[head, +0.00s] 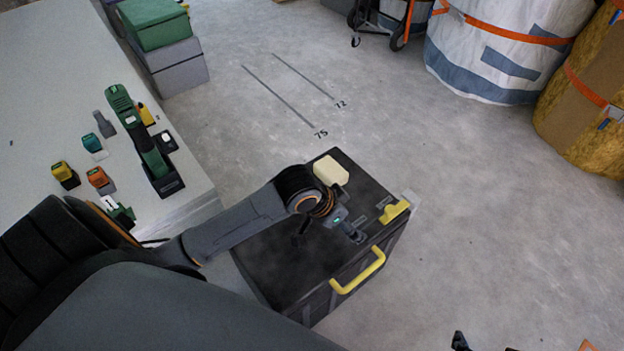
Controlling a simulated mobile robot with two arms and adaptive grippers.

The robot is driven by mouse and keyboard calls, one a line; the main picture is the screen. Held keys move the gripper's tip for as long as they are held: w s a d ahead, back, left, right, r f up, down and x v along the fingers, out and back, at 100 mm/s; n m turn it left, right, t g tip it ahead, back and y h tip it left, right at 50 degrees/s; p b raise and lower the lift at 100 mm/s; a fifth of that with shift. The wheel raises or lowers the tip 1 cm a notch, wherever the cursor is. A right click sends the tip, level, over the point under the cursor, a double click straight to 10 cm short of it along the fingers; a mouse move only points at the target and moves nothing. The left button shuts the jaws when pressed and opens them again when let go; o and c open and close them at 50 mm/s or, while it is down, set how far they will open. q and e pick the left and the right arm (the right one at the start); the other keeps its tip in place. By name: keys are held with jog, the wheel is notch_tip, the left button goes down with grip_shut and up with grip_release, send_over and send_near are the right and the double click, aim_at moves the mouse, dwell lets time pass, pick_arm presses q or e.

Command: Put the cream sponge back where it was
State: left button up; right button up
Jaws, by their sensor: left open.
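The cream sponge (330,170) lies on the far part of the lid of a black case (275,262), just beyond my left wrist. My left gripper (350,231) is over the lid, on the near side of the sponge, and is open. It is apart from the sponge, and nothing shows between its fingers. My wrist hides part of the lid. Small dark parts at the bottom right edge look like the tip of my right gripper (460,341); most of it is cut off, so its jaws cannot be judged.
The case has a yellow handle (358,272) and a yellow block (394,211) on its right side. A pale table (60,110) at left holds a green tool (137,130) and several small coloured items. Green and grey boxes (180,66) stand behind.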

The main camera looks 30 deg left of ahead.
pick_arm(q)
jog(key=s+a+r+n+t+y, duration=0.2)
jog(key=s+n, duration=0.1)
jog(key=s, duration=0.8)
jog(key=shift+s+r, duration=0.3)
jog(key=shift+s, duration=0.1)
jog(key=shift+s+d, duration=0.1)
